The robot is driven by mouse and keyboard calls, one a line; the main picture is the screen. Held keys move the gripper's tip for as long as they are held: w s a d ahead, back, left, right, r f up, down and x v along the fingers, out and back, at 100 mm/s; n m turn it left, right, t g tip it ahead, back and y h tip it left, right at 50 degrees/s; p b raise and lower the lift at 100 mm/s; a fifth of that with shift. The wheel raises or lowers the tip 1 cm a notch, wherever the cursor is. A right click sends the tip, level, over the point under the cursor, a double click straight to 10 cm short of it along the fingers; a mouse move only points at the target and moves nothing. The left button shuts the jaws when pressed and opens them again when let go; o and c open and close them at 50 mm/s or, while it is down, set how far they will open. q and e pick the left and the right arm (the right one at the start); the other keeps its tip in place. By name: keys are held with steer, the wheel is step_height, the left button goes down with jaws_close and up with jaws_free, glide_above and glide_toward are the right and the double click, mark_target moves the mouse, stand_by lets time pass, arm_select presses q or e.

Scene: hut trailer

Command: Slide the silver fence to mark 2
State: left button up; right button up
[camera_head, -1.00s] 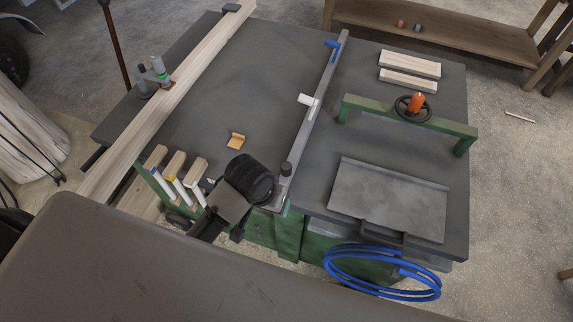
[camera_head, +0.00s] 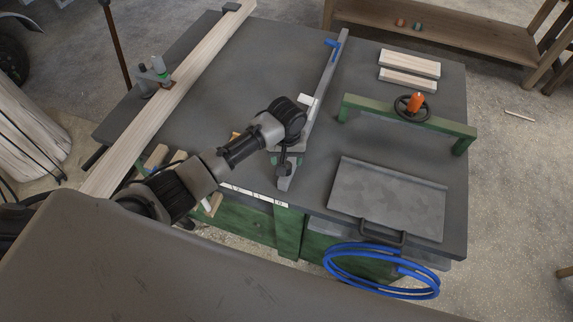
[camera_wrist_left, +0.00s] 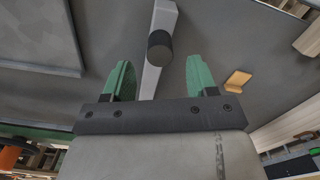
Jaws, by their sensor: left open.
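The silver fence (camera_head: 324,84) is a long bar lying across the dark table top, with a blue clamp (camera_head: 333,44) at its far end. A dark round knob (camera_head: 283,171) stands on its near end. My left gripper (camera_head: 286,156) is over this near end, and my arm hides part of the fence. In the left wrist view, the open green fingers of my left gripper (camera_wrist_left: 160,78) lie on either side of the fence (camera_wrist_left: 153,78), with the knob (camera_wrist_left: 160,46) ahead between them. Contact cannot be told. A white marked strip (camera_head: 254,196) runs along the front edge; its numbers are unreadable.
A wooden plank (camera_head: 170,100) lies on the left side of the table. A grey plate (camera_head: 387,198) with a handle, a green bridge with a handwheel (camera_head: 459,130) and two pale wood blocks (camera_head: 410,64) are on the right. A blue hose (camera_head: 382,291) hangs in front.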

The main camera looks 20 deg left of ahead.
arm_select(q)
step_height(320, 180, down, 5)
steer(key=shift+f, duration=0.1)
stand_by(0.3)
